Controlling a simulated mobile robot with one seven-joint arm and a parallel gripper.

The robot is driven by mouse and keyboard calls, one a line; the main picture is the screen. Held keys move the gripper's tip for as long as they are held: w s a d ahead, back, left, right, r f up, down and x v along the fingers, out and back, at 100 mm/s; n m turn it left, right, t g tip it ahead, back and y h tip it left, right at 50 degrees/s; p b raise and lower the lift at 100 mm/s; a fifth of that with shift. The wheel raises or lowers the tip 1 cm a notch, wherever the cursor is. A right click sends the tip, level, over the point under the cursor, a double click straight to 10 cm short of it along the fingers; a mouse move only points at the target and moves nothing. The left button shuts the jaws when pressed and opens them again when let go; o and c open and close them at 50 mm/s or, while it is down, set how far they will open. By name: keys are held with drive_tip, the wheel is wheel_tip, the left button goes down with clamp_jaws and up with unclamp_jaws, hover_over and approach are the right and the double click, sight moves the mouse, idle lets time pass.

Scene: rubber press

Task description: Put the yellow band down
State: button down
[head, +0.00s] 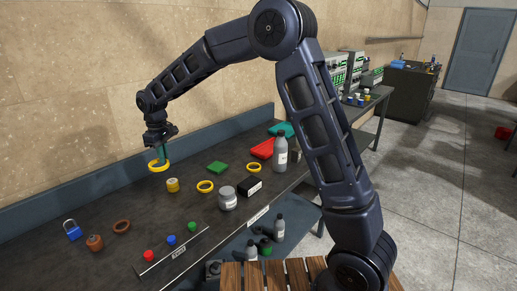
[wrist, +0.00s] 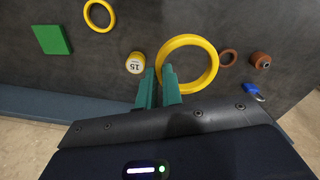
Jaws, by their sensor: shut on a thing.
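My gripper (head: 161,153) is above the left part of the dark workbench, fingers pointing down. It is shut on a yellow band (head: 159,169), which hangs at the fingertips, seemingly above the bench top. In the wrist view the held yellow band (wrist: 214,62) looks large, its near left side at the green fingers (wrist: 159,85) of my gripper. The dark workbench (head: 110,185) runs along the wall. A second yellow band (head: 205,191) lies flat on it to the right, and a third yellow band (head: 254,172) lies further along.
A yellow cylinder (head: 173,185) stands close to the held band. A green block (head: 217,167), grey jar (head: 228,200) and black box (head: 249,187) are to the right. A blue padlock (head: 73,230), brown ring (head: 121,226) and brown weight (head: 95,243) are toward the left.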

drive_tip(key=w+d+m, duration=0.4)
drive_tip(key=w+d, duration=0.4)
drive_tip(key=w, duration=0.5)
drive_tip(key=m, duration=1.2)
hover_over(272, 147)
drive_tip(key=s, duration=0.6)
drive_tip(key=f, duration=1.3)
drive_tip(key=a+f, duration=0.1)
drive_tip(key=f, duration=0.5)
drive_tip(key=shift+w+f, duration=0.1)
drive_tip(key=shift+f, duration=0.15)
drive_tip(key=shift+f, duration=0.15)
drive_tip(key=c, duration=1.8)
unclamp_jaws()
drive_tip(key=shift+c, duration=0.2)
